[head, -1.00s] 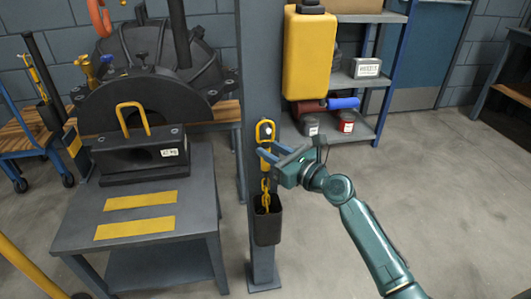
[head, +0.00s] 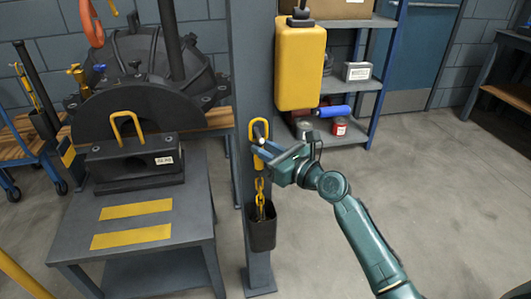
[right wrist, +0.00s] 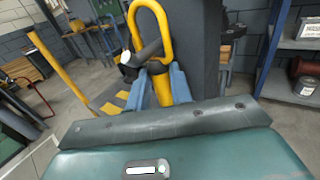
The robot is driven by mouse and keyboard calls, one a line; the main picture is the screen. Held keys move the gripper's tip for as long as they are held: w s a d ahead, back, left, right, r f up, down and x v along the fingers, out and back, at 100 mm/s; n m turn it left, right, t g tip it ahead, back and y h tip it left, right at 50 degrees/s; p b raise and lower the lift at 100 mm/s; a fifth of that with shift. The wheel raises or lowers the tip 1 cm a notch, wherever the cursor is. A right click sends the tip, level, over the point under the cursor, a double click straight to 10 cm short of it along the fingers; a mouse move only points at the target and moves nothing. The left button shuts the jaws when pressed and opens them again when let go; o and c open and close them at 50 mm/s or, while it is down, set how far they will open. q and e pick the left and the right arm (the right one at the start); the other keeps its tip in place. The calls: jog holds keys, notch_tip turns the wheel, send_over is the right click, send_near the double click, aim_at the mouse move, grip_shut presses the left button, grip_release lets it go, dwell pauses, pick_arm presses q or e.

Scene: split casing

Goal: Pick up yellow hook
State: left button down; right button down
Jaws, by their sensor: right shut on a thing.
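The yellow hook (head: 257,127) is a long closed loop at the grey post (head: 252,60), with a peg (head: 261,131) showing inside its loop. A yellow chain (head: 260,190) hangs below it into a black pouch (head: 263,232) on the post. My right gripper (head: 268,155) is shut on the hook's lower shank. In the right wrist view, the blue fingers (right wrist: 162,88) close around the shank below the loop (right wrist: 164,30), and the dark peg (right wrist: 142,55) crosses the loop. I cannot tell whether the loop touches the peg. My left gripper is out of view.
A yellow container (head: 301,68) hangs above and right of my gripper. A shelf (head: 385,24) with cans stands behind. A grey table (head: 190,205) bearing a black casing block (head: 120,160) is left of the post. Open floor lies right.

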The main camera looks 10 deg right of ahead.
pick_arm(q)
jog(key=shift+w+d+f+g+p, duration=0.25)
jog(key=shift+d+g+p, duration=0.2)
jog(key=shift+p, duration=0.7)
pick_arm(e)
jog(key=s, duration=1.8)
jog(key=shift+r, duration=0.15)
jog(key=shift+d, duration=0.1)
